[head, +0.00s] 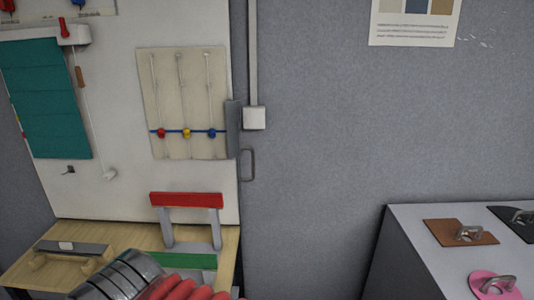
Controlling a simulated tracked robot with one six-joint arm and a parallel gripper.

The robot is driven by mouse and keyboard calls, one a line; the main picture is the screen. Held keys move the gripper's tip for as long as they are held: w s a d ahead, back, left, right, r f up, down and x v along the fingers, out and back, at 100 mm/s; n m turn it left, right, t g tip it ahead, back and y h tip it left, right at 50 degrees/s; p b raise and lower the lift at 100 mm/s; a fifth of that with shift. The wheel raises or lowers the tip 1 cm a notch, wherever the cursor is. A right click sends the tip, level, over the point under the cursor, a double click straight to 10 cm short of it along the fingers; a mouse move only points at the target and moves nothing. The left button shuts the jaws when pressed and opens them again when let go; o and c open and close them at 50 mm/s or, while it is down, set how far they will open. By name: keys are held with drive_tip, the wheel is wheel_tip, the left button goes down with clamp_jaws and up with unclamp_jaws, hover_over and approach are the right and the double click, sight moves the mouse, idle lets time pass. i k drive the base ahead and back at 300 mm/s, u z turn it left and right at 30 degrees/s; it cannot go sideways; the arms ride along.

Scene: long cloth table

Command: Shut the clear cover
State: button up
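I cannot make out a clear cover in the head view. My gripper is not in view. A dark ribbed part with red rounded segments, which looks like part of my arm, rises at the bottom edge in front of a small wooden table (28,272). It hides part of the table's front. On the table a red bar (186,200) stands on two grey posts, with a green strip (188,261) at its foot. A grey bar on wooden supports (73,247) lies at the table's left.
A white board (115,200) behind the table carries a teal panel (46,100), a hanging cord and a beige panel (187,80) with coloured beads. A grey cabinet (408,260) at right holds handled plates, one brown (440,232), one pink (484,278). A gap separates table and cabinet.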

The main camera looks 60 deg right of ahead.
sight(235, 148)
drive_tip(key=k, duration=1.35)
drive_tip(key=z, duration=1.15)
drive_tip(key=i, duration=1)
drive_tip(key=z, duration=0.1)
drive_tip(key=k, duration=0.2)
drive_tip(key=u, duration=0.1)
